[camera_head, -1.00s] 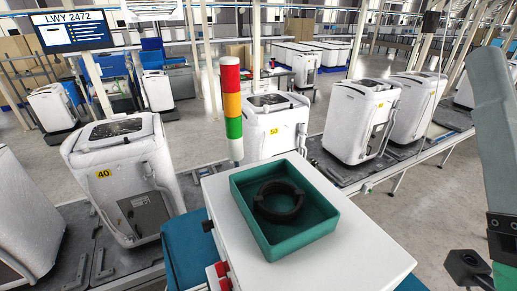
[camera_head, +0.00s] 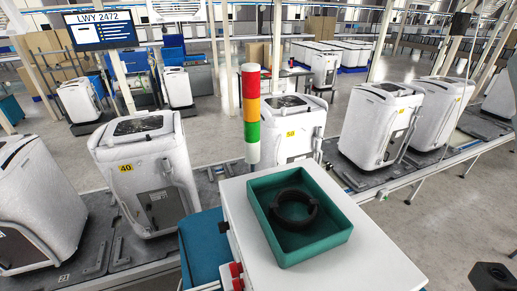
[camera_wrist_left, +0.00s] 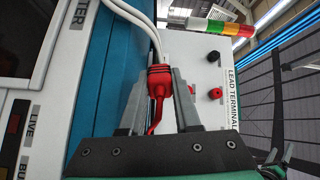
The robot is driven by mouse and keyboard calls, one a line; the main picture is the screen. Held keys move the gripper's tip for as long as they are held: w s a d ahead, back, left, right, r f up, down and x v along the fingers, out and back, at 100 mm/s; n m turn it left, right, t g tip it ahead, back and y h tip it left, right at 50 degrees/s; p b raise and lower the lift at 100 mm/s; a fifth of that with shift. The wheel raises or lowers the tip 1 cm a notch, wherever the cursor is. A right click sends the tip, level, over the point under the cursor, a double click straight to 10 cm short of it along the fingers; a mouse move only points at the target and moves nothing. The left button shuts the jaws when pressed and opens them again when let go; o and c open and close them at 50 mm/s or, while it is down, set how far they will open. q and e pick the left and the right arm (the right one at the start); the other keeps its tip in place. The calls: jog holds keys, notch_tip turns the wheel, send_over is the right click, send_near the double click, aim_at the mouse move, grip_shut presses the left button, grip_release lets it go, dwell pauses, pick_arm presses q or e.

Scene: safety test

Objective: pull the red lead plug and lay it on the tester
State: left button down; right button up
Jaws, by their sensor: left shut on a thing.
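The red lead plug (camera_wrist_left: 159,76) is between the fingers of my left gripper (camera_wrist_left: 160,90) in the left wrist view. The gripper is shut on it, and a thin red lead (camera_wrist_left: 154,117) hangs from it toward the palm. The white tester box (camera_head: 362,258) stands in the front middle of the head view, with red parts (camera_head: 232,276) on its left side. In the wrist view its panel marked LEAD TERMINAL (camera_wrist_left: 222,120) is behind the plug. I cannot tell whether the plug touches that panel. My right gripper is not clearly in view.
A green tray (camera_head: 337,237) with a black ring (camera_head: 294,222) takes up the tester's top left; bare top lies to its right. A signal tower (camera_head: 251,110) stands behind. White cables (camera_wrist_left: 143,22) run above the plug. White machines (camera_head: 149,180) line the conveyor.

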pick_arm(q)
jog(key=shift+r+n+p, duration=0.25)
jog(key=shift+n+p, duration=0.15)
jog(key=shift+n, duration=0.3)
jog(key=shift+f+n, duration=0.25)
jog(key=shift+n, duration=0.65)
jog(key=n, duration=1.2)
jog(key=shift+n, duration=0.4)
